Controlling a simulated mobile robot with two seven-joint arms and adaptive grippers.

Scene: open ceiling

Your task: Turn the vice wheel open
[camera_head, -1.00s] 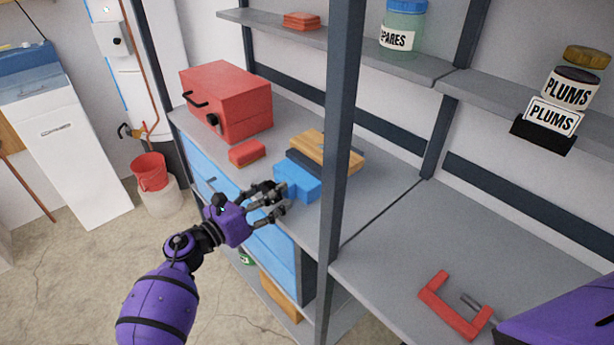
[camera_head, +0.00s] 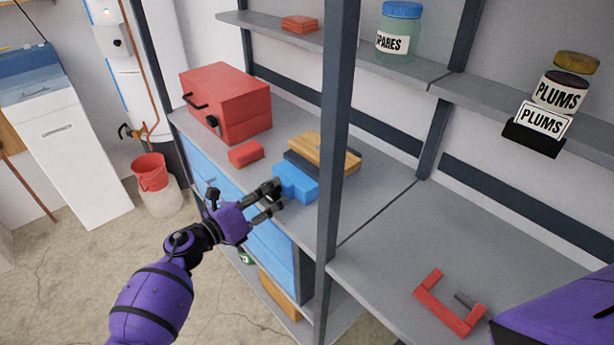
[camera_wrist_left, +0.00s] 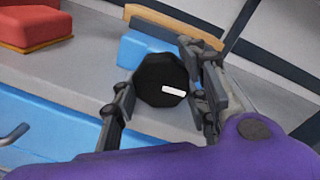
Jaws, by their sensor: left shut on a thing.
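The blue vice (camera_head: 300,186) sits at the front edge of the grey workbench, with wooden pieces clamped at its back. Its dark round wheel faces the front; in the left wrist view the wheel (camera_wrist_left: 160,80) is black and faceted with a white mark on its face. My left gripper (camera_head: 272,200) comes in from the left and is shut on the wheel, one finger on each side of it. In the left wrist view the blue vice body (camera_wrist_left: 142,47) shows behind the wheel, partly hidden by it. My right gripper is out of view.
A red toolbox (camera_head: 228,98) and a small red block (camera_head: 245,154) are left of the vice. A dark upright post (camera_head: 337,130) stands just right of it. A red clamp (camera_head: 440,303) lies on the right bench. Blue drawers (camera_head: 268,248) are below.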

